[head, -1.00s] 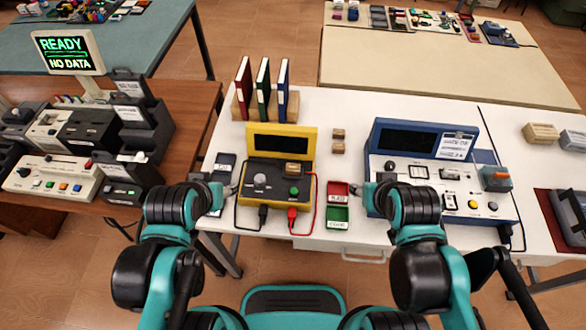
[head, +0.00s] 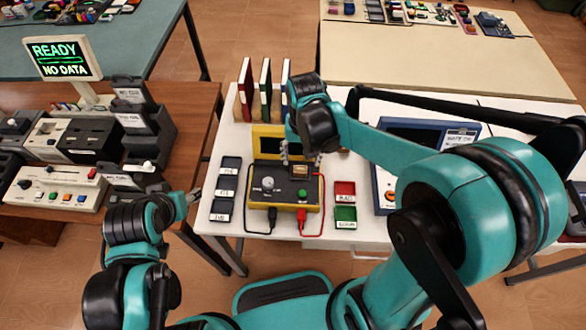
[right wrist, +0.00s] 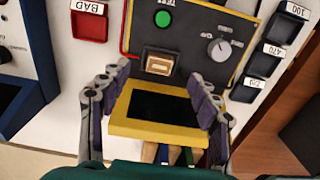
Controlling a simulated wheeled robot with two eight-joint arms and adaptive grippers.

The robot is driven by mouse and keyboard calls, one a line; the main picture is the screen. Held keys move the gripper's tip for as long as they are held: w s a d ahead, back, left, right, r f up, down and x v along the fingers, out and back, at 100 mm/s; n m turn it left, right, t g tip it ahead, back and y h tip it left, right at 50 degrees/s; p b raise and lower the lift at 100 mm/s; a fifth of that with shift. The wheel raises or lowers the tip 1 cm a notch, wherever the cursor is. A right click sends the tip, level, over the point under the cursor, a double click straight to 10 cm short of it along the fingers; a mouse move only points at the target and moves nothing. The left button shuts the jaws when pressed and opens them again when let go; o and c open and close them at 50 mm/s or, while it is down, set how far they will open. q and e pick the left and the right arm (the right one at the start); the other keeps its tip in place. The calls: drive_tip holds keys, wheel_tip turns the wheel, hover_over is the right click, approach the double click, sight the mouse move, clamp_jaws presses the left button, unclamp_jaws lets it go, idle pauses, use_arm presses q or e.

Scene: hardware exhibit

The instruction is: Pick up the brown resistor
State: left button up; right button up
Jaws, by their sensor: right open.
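A small tan-brown block (right wrist: 158,63), the brown part that looks like the resistor, sits on the dark panel of the yellow tester (right wrist: 160,122). In the head view the tester (head: 262,205) stands near the table's front edge, and its block is mostly hidden by my right gripper (head: 299,160). In the right wrist view my right gripper (right wrist: 160,80) is open, its fingers either side of the view's middle, above the tester, with nothing between them. The block shows just past the fingertips, apart from them. My left gripper (head: 194,196) is off the table's left edge; its jaws are too small to judge.
Red BAD (head: 345,189) and green (head: 345,216) trays lie right of the tester; several dark trays (head: 228,188) lie left. Upright binders (head: 244,88) stand behind. A blue instrument (head: 385,190) is at right, partly behind my right arm. Red and black cables border the tester.

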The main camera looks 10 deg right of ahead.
sight(300, 170)
wheel_tip(300, 170, down, 2)
drive_tip(key=shift+f+b, duration=0.1)
drive_tip(key=shift+b, duration=0.3)
drive_tip(key=f+b, duration=0.1)
drive_tip(key=f, duration=0.1)
drive_tip(key=w+f+b, duration=0.1)
drive_tip(key=f, duration=0.2)
drive_tip(key=shift+w+b, duration=0.15)
drive_tip(key=shift+b, duration=0.15)
drive_tip(key=shift+r, duration=0.1)
drive_tip(key=c, duration=1.1)
